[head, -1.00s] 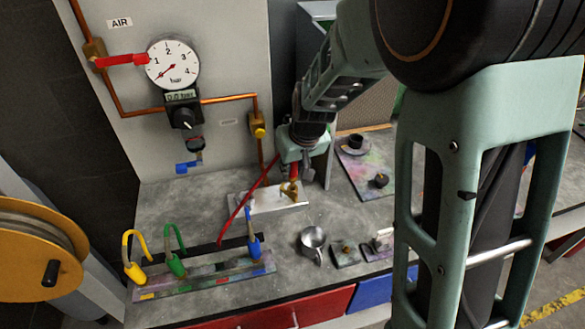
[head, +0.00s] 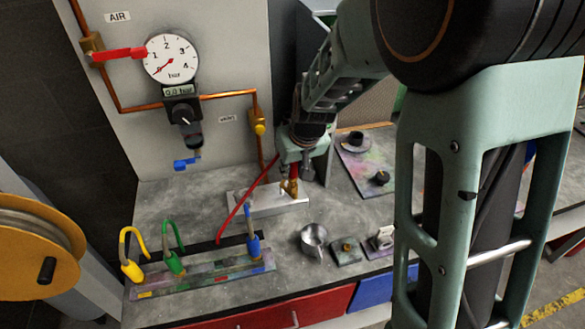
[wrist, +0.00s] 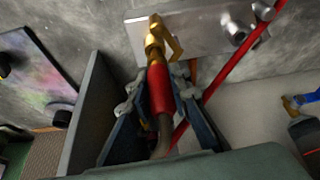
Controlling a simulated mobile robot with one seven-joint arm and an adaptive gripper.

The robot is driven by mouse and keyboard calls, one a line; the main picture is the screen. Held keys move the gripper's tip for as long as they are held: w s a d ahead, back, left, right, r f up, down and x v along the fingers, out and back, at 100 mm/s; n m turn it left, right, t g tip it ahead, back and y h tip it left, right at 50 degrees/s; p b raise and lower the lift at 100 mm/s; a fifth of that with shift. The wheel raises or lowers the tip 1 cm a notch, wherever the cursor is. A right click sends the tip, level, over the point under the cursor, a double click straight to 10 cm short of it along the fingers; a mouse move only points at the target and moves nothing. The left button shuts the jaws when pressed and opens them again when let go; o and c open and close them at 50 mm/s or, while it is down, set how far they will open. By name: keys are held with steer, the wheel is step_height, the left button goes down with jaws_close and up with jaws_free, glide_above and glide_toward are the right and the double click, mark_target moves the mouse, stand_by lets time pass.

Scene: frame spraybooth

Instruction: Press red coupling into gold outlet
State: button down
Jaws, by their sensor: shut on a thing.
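My gripper (wrist: 160,95) is shut on the red coupling (wrist: 161,92), a red sleeve with a hose at its rear, seen in the wrist view. The front of the coupling is in line with the gold outlet (wrist: 156,42) and meets it; how deep it sits on it I cannot tell. The gold outlet (head: 289,187) stands on a pale metal block (head: 262,204) on the bench in the head view. There my gripper (head: 294,172) is just above the outlet, and the coupling is mostly hidden by it. A red hose (head: 246,197) slopes down to the left.
A rack (head: 205,277) with yellow, green and blue couplings stands at the front left. A metal cup (head: 313,239) and small blocks are at the front right. A gauge (head: 172,59) reading near zero and a red-handled valve (head: 118,54) are on the wall panel.

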steer(key=shift+f+b, duration=0.95)
steer(key=shift+f, duration=0.1)
steer(key=c, duration=1.7)
jaws_free()
steer(key=v, duration=1.2)
steer(key=shift+f, duration=0.1)
